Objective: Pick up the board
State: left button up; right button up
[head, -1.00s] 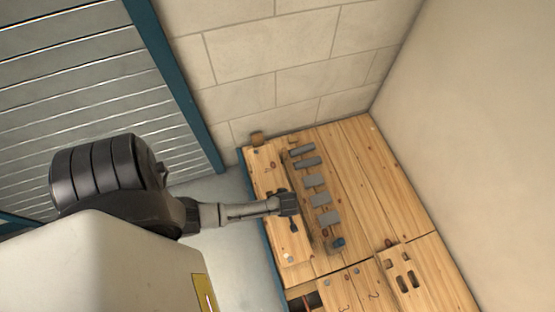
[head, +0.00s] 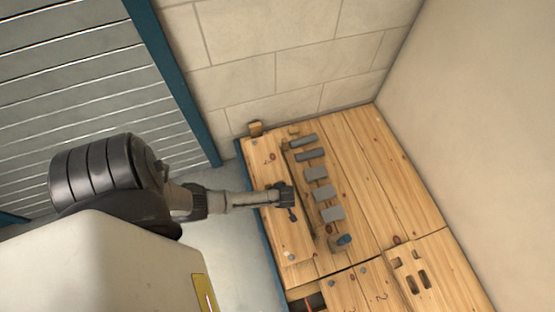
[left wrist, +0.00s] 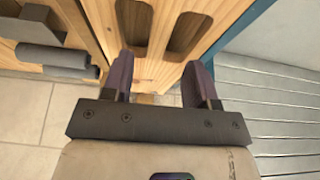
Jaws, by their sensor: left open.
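In the head view a light wooden board (head: 283,229) lies along the left side of the wooden panel. My left gripper (head: 286,195) is at the board's middle, its arm coming in from the left. In the left wrist view the open left gripper (left wrist: 160,82) points at wood with two long dark slots (left wrist: 186,34); the wood shows between the two fingers. I cannot tell whether the fingers touch it. My right gripper is in neither view.
A slotted wooden piece (head: 415,268) is at the lower right. Block wall (head: 270,75) and plain wall (head: 480,130) close off the back and right. A slatted shutter (head: 70,90) is left.

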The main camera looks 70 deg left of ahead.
pick_arm(q)
jog(key=shift+b+x, duration=2.35)
jog(key=shift+x, duration=0.3)
jog(key=shift+w+d, duration=0.1)
jog(key=shift+f, duration=0.2)
jog(key=shift+c, duration=0.3)
jog(key=c, duration=0.5)
grip_shut()
